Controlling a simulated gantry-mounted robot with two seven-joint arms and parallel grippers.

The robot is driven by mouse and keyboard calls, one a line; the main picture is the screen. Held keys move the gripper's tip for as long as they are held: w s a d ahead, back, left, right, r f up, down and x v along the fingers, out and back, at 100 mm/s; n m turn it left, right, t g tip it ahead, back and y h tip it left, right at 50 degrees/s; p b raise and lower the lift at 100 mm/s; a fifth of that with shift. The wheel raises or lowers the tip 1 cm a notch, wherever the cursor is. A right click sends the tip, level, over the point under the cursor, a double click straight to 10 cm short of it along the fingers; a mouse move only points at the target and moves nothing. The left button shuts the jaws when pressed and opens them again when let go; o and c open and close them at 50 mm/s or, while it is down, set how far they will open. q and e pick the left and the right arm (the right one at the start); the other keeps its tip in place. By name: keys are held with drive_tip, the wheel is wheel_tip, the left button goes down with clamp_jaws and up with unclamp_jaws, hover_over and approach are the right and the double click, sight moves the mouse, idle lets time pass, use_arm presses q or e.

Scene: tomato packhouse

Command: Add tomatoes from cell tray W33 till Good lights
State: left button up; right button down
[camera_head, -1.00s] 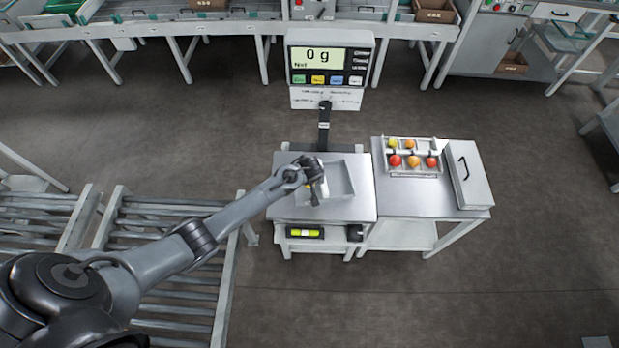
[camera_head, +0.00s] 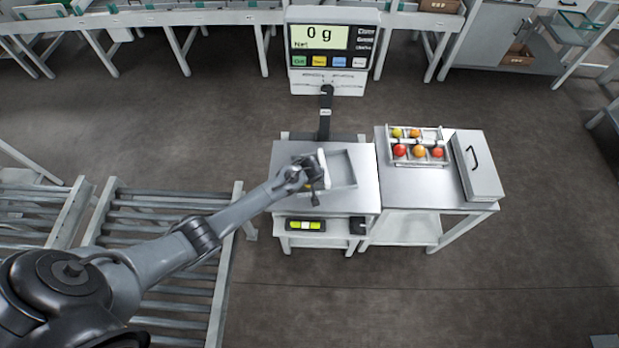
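The cell tray (camera_head: 447,160) stands on the side table and holds several tomatoes. In its back row are a yellow-green tomato (camera_head: 397,132) and an orange tomato (camera_head: 414,133), with the right cell empty. Its front row holds a red tomato (camera_head: 400,150), another orange one (camera_head: 418,152) and another red one (camera_head: 437,153). A shallow grey tray (camera_head: 353,168) sits on the scale platform (camera_head: 290,152); its visible part looks empty. The scale display (camera_head: 320,36) reads 0 g, Net. My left gripper (camera_head: 315,180) is over the tray's left side; its fingers are too small to judge. My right gripper is out of view.
A closed grey box (camera_head: 477,167) with a black handle lies right of the cell tray. The display post (camera_head: 325,115) rises behind the scale. A roller conveyor (camera_head: 165,215) lies at left. The floor right of the side table is clear.

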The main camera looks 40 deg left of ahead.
use_arm(q)
drive_tip(key=shift+f+b, duration=0.3)
drive_tip(key=shift+f, duration=0.3)
idle(0.7)
drive_tip(key=o, duration=0.8)
drive_tip(key=shift+c, duration=1.4)
drive_tip(key=shift+r, duration=0.15)
wheel_tip(320, 180, up, 7)
drive_tip(key=p, duration=0.7)
drive_tip(key=shift+p, duration=0.35)
